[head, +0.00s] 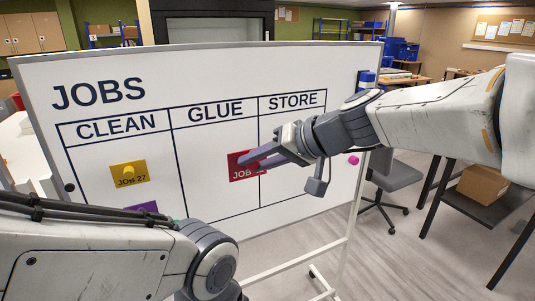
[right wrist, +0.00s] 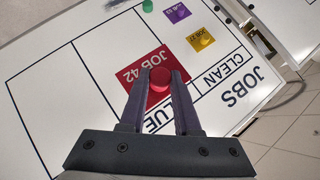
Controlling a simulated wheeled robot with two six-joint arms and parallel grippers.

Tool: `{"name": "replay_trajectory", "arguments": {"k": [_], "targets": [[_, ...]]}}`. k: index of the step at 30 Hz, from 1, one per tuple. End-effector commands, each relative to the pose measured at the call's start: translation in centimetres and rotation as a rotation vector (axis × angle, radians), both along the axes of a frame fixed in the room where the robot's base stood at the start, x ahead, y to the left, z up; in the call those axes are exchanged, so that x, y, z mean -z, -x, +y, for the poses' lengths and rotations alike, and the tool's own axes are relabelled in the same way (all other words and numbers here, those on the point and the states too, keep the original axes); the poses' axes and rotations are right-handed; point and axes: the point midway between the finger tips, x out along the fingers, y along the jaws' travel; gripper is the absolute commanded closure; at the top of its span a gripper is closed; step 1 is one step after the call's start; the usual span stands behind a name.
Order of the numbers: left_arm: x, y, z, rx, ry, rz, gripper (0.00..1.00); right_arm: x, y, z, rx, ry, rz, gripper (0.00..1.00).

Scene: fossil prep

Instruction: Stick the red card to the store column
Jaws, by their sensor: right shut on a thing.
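The red card (head: 236,171), marked JOB 42, shows in front of the GLUE column, its right edge near the GLUE–STORE line in the head view. It also shows in the right wrist view (right wrist: 136,74), with a round red magnet (right wrist: 160,79) on its face. My right gripper (head: 247,164) is shut on that magnet, one finger on each side. I cannot tell whether the card touches the board. The STORE column (head: 290,130) is the rightmost one on the whiteboard (head: 210,75), and I see nothing stuck in it. My left gripper is out of view.
A yellow card (head: 128,181) is in the CLEAN column, with a purple card (head: 148,207) below it, partly hidden by my left arm. A pink magnet (head: 353,160) is near the board's right edge. A chair (head: 392,177) and a dark table (head: 480,205) stand right of the board.

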Motion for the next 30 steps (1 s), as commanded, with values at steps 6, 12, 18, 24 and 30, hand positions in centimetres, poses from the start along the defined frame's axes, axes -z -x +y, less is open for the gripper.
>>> {"name": "replay_trajectory", "arguments": {"k": [6, 12, 18, 24, 30], "targets": [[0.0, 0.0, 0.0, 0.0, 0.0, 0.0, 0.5, 0.0, 0.1, 0.9, -0.013, 0.0, 0.0, 1.0], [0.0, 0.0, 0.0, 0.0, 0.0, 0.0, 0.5, 0.0, 0.1, 1.0, -0.016, 0.0, 0.0, 1.0], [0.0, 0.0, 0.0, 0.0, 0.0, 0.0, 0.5, 1.4, -0.6, 0.3, -0.015, 0.0, 0.006, 1.0], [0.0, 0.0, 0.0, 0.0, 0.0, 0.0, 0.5, 9.0, -3.1, -3.5, -0.032, -0.003, 0.021, 1.0], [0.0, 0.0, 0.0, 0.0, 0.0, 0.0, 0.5, 19.3, -4.1, -9.6, -0.046, -0.009, 0.023, 1.0]]}}
